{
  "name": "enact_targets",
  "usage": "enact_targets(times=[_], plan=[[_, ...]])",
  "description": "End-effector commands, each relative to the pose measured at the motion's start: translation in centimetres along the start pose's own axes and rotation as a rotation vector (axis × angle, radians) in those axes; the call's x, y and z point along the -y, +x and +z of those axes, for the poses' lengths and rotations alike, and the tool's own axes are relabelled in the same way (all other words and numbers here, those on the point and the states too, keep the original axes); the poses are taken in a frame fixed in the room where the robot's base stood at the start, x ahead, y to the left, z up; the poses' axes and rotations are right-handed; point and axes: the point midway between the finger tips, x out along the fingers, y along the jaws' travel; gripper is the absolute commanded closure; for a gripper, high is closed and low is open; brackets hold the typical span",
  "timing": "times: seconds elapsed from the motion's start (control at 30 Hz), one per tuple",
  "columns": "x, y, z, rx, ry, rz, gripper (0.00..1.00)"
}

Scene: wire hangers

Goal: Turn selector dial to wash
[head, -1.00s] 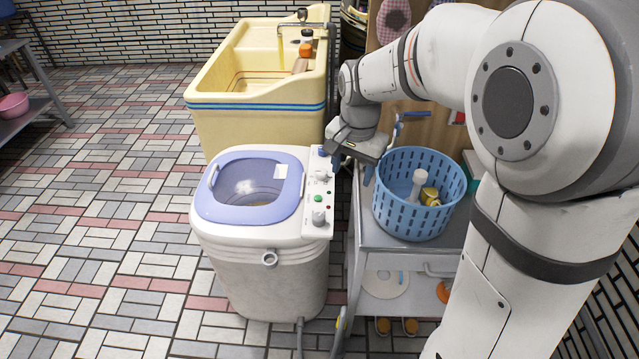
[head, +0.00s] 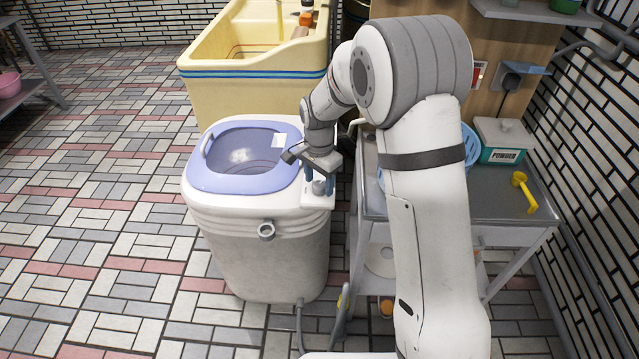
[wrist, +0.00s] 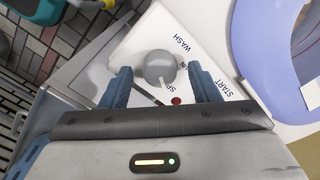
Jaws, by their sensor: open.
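The selector dial (wrist: 160,66) is a round grey knob on the washing machine's white control panel (wrist: 125,60). Its pale pointer mark is turned toward the "SP..." lettering, partly hidden. "WASH" stands at the upper right of the dial. In the head view the dial (head: 318,188) is at the panel's front end. My gripper (wrist: 160,73) is open, with one blue finger on each side of the dial and gaps visible between them. In the head view my gripper (head: 319,178) points down over the panel and hides much of it.
The washer's lilac lid (head: 243,183) lies just left of the panel. A metal cart (head: 500,217) stands on the right, with a blue basket (head: 470,147), a powder box (head: 502,140) and a yellow scoop (head: 524,192). A yellow sink (head: 250,105) is behind the washer.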

Motion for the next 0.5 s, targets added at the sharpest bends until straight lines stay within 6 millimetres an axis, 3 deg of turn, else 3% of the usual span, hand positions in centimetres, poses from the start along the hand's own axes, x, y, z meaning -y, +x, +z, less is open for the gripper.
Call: enact_targets(times=[0.33,0.5], plan=[[0.01,0.68,0.04,0.0,-0.001,-0.001,0.44],[0.02,0.67,0.06,0.0,-0.002,-0.001,0.57]])
